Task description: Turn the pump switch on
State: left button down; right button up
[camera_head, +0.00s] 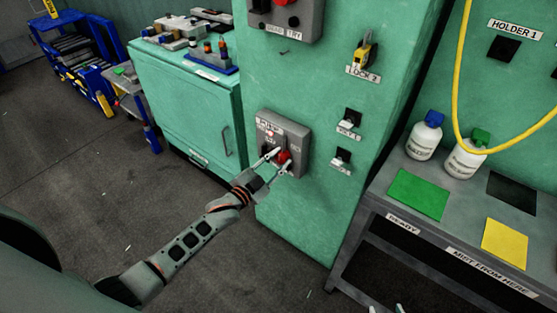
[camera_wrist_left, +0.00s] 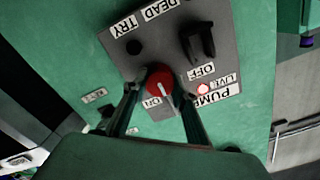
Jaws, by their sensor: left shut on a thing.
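The pump switch is a red round knob (camera_head: 284,158) with a white pointer line, on a grey control box (camera_head: 302,140) fixed to the green cabinet. In the left wrist view the knob (camera_wrist_left: 160,78) sits between the two fingers of my left gripper (camera_wrist_left: 157,88), which is shut on it. In the head view my left gripper (camera_head: 279,163) reaches the box from the lower left. The wrist view also shows a PUMP label (camera_wrist_left: 212,97), a lit red LIVE lamp (camera_wrist_left: 203,88), and a black switch (camera_wrist_left: 198,42) beside OFF. Two fingertips of my right gripper (camera_head: 385,309) show apart at the bottom edge.
Two small switches (camera_head: 346,122) are on the cabinet right of the box. A grey table (camera_head: 380,197) stands at the right with two white bottles (camera_head: 424,137), green and yellow squares and a yellow hose (camera_head: 459,85) above. A green cupboard (camera_head: 190,105) stands behind left.

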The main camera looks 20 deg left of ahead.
pick_arm(q)
jog(key=c, duration=1.6)
grip_release()
jog(key=v, duration=1.2)
jog(key=s+f+n+g, duration=0.1)
jog(key=s+f, duration=0.1)
jog(key=s, duration=0.1)
jog(key=s+d+f+n+g+y, duration=0.1)
jog(key=s+f, duration=0.1)
jog(key=s, duration=0.1)
jog(key=s+d+f+n+y, duration=0.1)
jog(key=s+f, duration=0.2)
jog(key=s, duration=0.1)
jog(key=shift+d+n+g, duration=0.15)
jog(key=shift+n+g, duration=0.25)
jog(key=s+f+n+g, duration=0.1)
jog(key=s, duration=0.3)
jog(key=s+d+f+n+g+y, duration=0.1)
jog(key=s+f, duration=0.1)
jog(key=s, duration=0.2)
jog(key=s+f+n+g, duration=0.1)
jog(key=s, duration=0.3)
jog(key=shift+d+f+g+y, duration=0.2)
jog(key=shift+f+g+y, duration=0.1)
jog(key=shift+f+g, duration=0.1)
jog(key=shift+c, duration=0.5)
